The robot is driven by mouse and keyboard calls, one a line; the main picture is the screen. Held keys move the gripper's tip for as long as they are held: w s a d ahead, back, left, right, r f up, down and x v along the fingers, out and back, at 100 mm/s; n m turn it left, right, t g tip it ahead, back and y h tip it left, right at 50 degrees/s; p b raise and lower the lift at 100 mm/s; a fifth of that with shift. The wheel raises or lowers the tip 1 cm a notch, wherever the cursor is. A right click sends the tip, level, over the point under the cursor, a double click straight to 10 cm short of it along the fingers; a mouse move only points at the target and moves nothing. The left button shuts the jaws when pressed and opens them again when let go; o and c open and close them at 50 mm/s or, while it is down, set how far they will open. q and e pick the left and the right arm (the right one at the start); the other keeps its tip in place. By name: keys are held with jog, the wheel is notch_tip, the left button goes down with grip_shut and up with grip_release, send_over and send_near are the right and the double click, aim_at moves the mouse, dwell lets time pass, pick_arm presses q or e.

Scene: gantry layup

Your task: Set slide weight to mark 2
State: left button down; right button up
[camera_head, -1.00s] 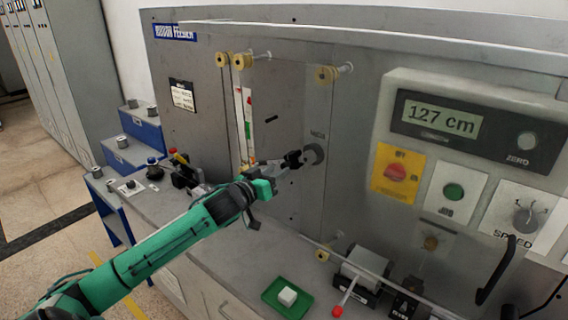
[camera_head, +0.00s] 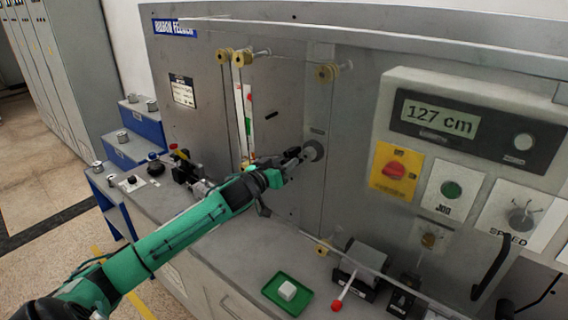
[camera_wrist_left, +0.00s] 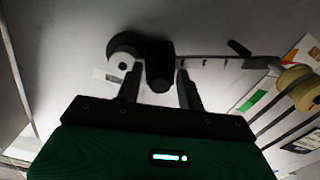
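A black cylindrical block (camera_wrist_left: 159,66), which looks like the slide weight, sits on a thin dark bar (camera_wrist_left: 215,61) with small ticks. The bar runs right from beside a grey round disc (camera_wrist_left: 125,46) on the metal panel. The disc also shows in the head view (camera_head: 314,151). My left gripper (camera_head: 300,157) is at the panel beside the disc. In the left wrist view its fingers (camera_wrist_left: 160,84) are apart, one on each side of the black block, with narrow gaps visible. The mark numbers cannot be read. My right gripper is not in view.
Yellow rollers (camera_head: 327,73) stick out from the panel. A control box with a 127 cm display (camera_head: 438,118) and knobs is at right. Below, the bench holds a green tray (camera_head: 275,298) with a white block and a red-knobbed lever (camera_head: 337,305). A small black handle (camera_head: 271,116) is nearby.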

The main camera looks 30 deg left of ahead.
pick_arm(q)
jog(key=a, duration=0.1)
jog(key=a+f, duration=0.1)
jog(key=a, duration=0.1)
jog(key=shift+w+f, duration=0.1)
jog(key=shift+w, duration=0.05)
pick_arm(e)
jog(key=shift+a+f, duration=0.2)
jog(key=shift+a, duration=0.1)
pick_arm(q)
jog(key=c, duration=1.3)
grip_release()
jog(key=shift+d, duration=0.1)
jog(key=shift+o, duration=0.2)
jog(key=s+a+b, duration=0.1)
jog(key=s+b, duration=0.3)
jog(key=s, duration=1)
jog(key=shift+b, duration=0.3)
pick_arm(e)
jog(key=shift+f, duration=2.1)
pick_arm(q)
jog(key=shift+w, duration=0.1)
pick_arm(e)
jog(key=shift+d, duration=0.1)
